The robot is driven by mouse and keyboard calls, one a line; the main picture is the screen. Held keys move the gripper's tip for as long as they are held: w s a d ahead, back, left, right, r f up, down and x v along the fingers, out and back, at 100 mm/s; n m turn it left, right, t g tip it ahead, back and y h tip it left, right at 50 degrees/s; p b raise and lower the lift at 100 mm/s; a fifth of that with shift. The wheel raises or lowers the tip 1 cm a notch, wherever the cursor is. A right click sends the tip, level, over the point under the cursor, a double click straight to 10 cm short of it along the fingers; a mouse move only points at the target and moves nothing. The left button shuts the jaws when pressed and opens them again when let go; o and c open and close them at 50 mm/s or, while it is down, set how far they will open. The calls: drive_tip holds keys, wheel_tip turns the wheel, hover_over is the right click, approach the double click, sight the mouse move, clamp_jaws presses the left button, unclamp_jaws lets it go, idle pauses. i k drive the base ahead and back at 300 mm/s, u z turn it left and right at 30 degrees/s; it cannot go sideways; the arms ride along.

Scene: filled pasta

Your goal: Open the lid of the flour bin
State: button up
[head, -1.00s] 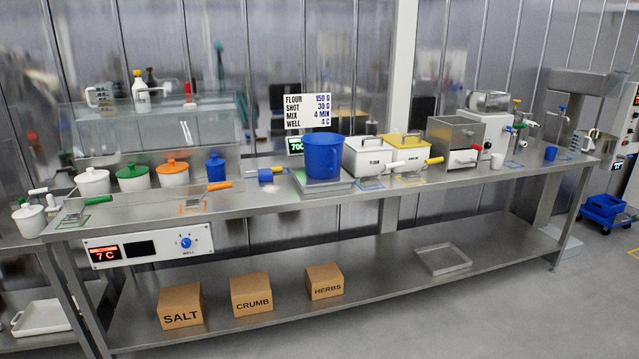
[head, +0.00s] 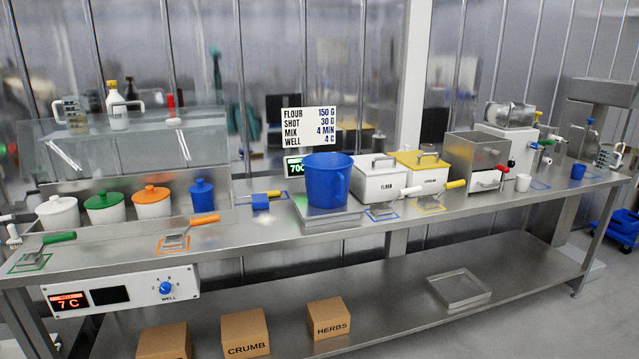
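The flour bin (head: 378,187) is a white box labelled FLOUR on the steel bench, right of the blue jug. Its lid (head: 378,165) is pale, with a bar handle on top, and looks shut. A yellow-lidded bin (head: 420,162) stands just right of it. A scoop with a white handle (head: 410,191) lies in a blue outlined patch in front of the flour bin. My gripper is not in the head view.
A large blue jug (head: 327,180) stands on a scale (head: 330,215) left of the flour bin. A steel box machine (head: 475,160) is further right. Cardboard boxes (head: 245,335) and a clear tray (head: 458,289) sit on the lower shelf.

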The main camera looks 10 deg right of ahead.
sight(374, 165)
drive_tip(key=u, duration=0.05)
drive_tip(key=i, duration=1.1)
